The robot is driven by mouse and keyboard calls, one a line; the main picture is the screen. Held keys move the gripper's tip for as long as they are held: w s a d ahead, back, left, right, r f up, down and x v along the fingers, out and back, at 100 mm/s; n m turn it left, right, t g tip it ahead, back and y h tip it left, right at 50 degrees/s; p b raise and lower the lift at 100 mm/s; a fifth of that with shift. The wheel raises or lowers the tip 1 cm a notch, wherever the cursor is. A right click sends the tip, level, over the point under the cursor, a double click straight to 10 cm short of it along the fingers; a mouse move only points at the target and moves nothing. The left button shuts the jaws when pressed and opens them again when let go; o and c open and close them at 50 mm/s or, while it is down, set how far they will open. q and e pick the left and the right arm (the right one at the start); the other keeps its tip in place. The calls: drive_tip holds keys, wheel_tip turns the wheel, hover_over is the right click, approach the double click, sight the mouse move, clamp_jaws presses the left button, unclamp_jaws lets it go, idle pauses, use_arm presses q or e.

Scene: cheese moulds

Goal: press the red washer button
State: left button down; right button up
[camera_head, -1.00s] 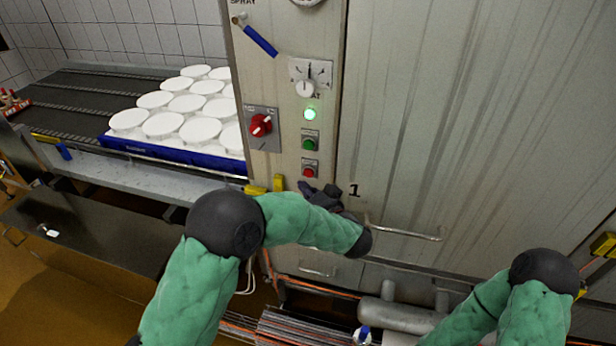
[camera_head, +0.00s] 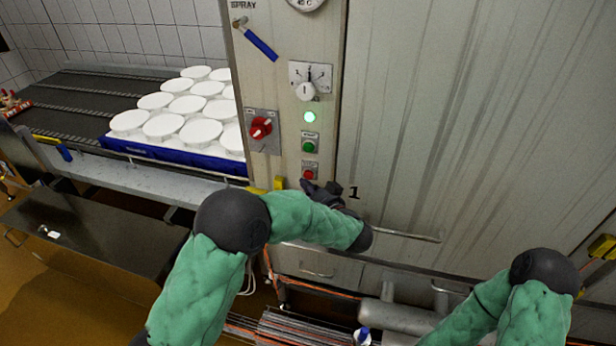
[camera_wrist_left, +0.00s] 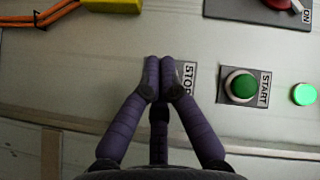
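The red washer button (camera_head: 309,174) is the lowest control in a column on the metal cabinet, below a green button (camera_head: 309,147). My left gripper (camera_head: 308,184) is just below and in front of it. In the left wrist view the two fingers (camera_wrist_left: 160,62) come together at their tips, shut with nothing seen between them. They cover most of the plate marked STOP, and the red button is hidden behind them there. I cannot tell whether the tips touch it. The green START button (camera_wrist_left: 243,86) shows to their right. My right gripper is out of view.
A lit green lamp (camera_head: 309,117) and a red rotary switch (camera_head: 261,128) are near the buttons. A door handle (camera_head: 405,235) sticks out right of my left forearm. A blue tray (camera_head: 165,153) of white moulds stands at the left. A yellow block (camera_wrist_left: 112,4) is close by.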

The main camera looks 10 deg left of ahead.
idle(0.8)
use_arm(q)
drive_tip(key=shift+w+p, duration=0.45)
drive_tip(key=shift+p, duration=0.2)
drive_tip(key=shift+w+p, duration=0.3)
drive_tip(key=shift+w, duration=0.2)
idle(0.5)
drive_tip(key=shift+s+r, duration=0.1)
drive_tip(key=shift+s, duration=0.05)
drive_tip(key=shift+s+p, duration=0.65)
drive_tip(key=shift+s, duration=0.15)
